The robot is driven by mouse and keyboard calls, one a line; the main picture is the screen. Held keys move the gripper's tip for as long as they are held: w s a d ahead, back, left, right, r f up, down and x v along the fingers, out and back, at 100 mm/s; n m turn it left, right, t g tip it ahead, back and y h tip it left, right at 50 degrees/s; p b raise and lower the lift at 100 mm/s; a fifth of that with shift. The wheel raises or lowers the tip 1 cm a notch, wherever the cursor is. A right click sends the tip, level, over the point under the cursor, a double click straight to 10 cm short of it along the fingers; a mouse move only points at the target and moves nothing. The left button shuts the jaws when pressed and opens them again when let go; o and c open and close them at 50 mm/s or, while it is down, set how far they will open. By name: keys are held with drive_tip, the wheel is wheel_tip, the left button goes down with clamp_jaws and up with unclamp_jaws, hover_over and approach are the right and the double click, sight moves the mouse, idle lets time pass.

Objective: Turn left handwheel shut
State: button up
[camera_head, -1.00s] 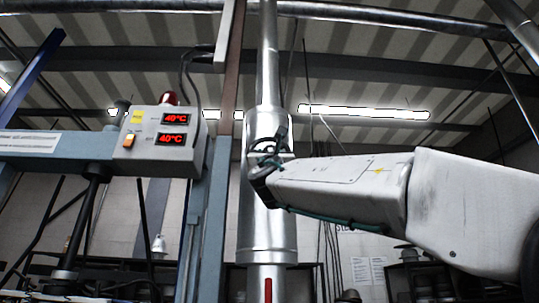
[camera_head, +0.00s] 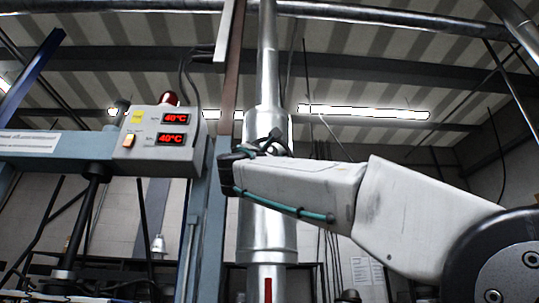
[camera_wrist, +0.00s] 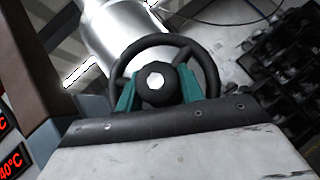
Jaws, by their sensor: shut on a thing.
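A black handwheel (camera_wrist: 203,68) with a round rim and spokes fills the upper middle of the wrist view. At its centre is a dark hub with a pale hexagonal nut (camera_wrist: 155,81). My gripper (camera_wrist: 156,88) has teal fingers, one on each side of the hub, and is shut on the handwheel. The fingertips are partly hidden by the hub and rim. In the head view my arm's pale wrist reaches in front of a silver vertical pipe; the gripper and wheel are mostly hidden there, with only dark parts showing above the wrist.
The silver pipe (camera_head: 267,235) stands close behind my wrist. A grey control box (camera_head: 160,140) with two red 40°C displays and a red lamp hangs at left beside an upright post (camera_head: 219,110). Dark shelves with stacked items (camera_wrist: 285,75) stand at the wrist view's right.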

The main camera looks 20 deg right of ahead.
drive_tip(key=m+g, duration=0.3)
drive_tip(key=m, duration=0.1)
drive_tip(key=m+g+h, duration=0.1)
drive_tip(key=m+g, duration=0.3)
drive_tip(key=m, duration=0.1)
drive_tip(key=shift+f+g, duration=0.1)
drive_tip(key=shift+g, duration=0.2)
drive_tip(key=shift+m, duration=0.4)
drive_tip(key=o, duration=0.7)
drive_tip(key=shift+d, duration=0.1)
drive_tip(key=v, duration=0.8)
